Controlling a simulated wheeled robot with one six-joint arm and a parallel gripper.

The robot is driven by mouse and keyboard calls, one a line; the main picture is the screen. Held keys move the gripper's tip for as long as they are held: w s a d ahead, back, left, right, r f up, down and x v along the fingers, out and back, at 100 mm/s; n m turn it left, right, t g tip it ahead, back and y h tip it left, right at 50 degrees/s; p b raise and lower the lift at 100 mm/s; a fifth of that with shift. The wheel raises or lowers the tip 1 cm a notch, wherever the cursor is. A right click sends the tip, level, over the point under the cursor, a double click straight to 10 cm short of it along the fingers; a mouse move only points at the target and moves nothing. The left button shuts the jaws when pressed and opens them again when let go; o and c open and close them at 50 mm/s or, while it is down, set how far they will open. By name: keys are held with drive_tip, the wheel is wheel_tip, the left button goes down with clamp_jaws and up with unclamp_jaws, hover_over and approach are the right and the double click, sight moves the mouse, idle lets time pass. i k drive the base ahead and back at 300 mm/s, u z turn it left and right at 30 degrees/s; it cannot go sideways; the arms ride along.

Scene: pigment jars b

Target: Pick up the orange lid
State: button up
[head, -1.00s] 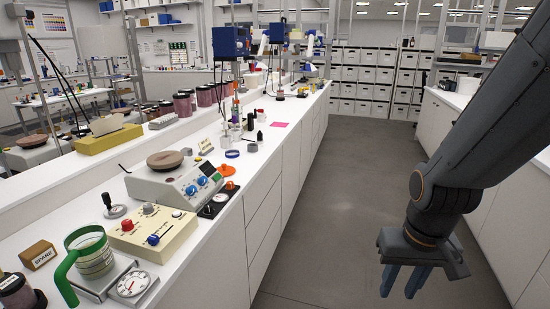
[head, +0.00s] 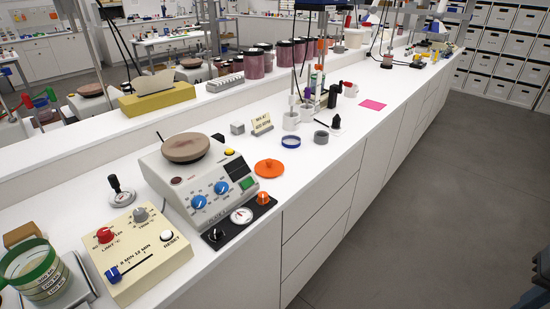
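The orange lid (head: 269,169) is a flat round disc with a small raised knob on top. It lies on the white counter (head: 330,170), just right of the hotplate-like instrument, and nothing covers it. Only a dark piece of my arm or gripper shows at the lower right corner of the head view, far from the lid and beyond the counter front. My fingertips are not visible.
The instrument (head: 205,180) with a brown round top stands left of the lid. A black panel (head: 243,215) with an orange knob is in front. The aisle floor (head: 430,200) is clear.

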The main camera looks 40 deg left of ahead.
sight(268, 167)
drive_tip(key=u, duration=0.45)
drive_tip(key=i, duration=0.75)
drive_tip(key=u, duration=1.4)
drive_tip(key=i, duration=0.5)
drive_tip(key=u, duration=0.45)
